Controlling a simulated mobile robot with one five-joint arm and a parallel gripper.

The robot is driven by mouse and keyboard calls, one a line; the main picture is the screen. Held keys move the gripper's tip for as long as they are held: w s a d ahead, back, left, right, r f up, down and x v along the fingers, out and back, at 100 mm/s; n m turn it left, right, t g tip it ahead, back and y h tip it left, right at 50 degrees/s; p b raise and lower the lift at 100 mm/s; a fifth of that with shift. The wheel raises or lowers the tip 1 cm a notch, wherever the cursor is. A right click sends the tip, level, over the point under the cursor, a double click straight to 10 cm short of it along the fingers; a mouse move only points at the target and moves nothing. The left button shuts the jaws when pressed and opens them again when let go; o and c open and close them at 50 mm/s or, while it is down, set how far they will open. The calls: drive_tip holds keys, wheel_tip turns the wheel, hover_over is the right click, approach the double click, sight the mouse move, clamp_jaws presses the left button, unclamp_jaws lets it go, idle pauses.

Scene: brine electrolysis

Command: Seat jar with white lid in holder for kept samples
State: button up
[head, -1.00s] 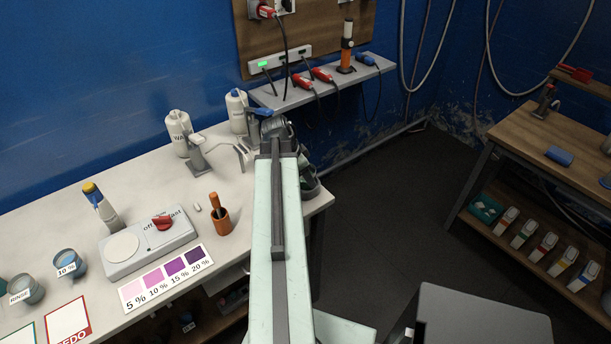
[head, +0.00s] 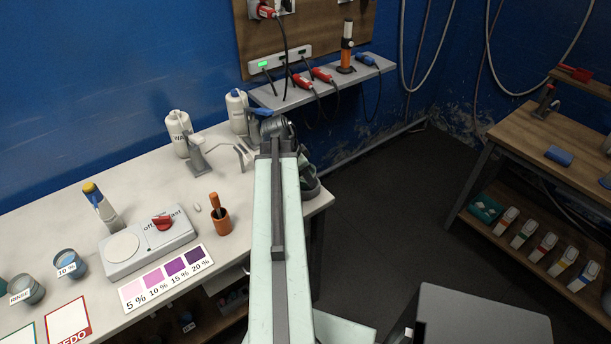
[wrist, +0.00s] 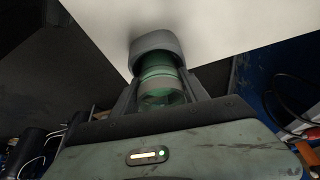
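In the wrist view a greenish glass jar (wrist: 158,85) with a pale grey band sits between the two dark fingers of my gripper (wrist: 161,98). The fingers press close on both sides of it. The jar's far end meets a rounded grey cup-like holder (wrist: 152,42) at the edge of the pale table; I cannot tell how deep it sits. No white lid can be made out. In the head view my arm hides the jar and the fingertips, near the table's right back corner.
A wall shelf (head: 325,82) with cables is behind my arm. Dark floor lies to the right.

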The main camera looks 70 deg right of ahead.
drive_tip(key=o, duration=0.5)
drive_tip(key=p+v, duration=0.7)
drive_tip(key=shift+r, duration=0.4)
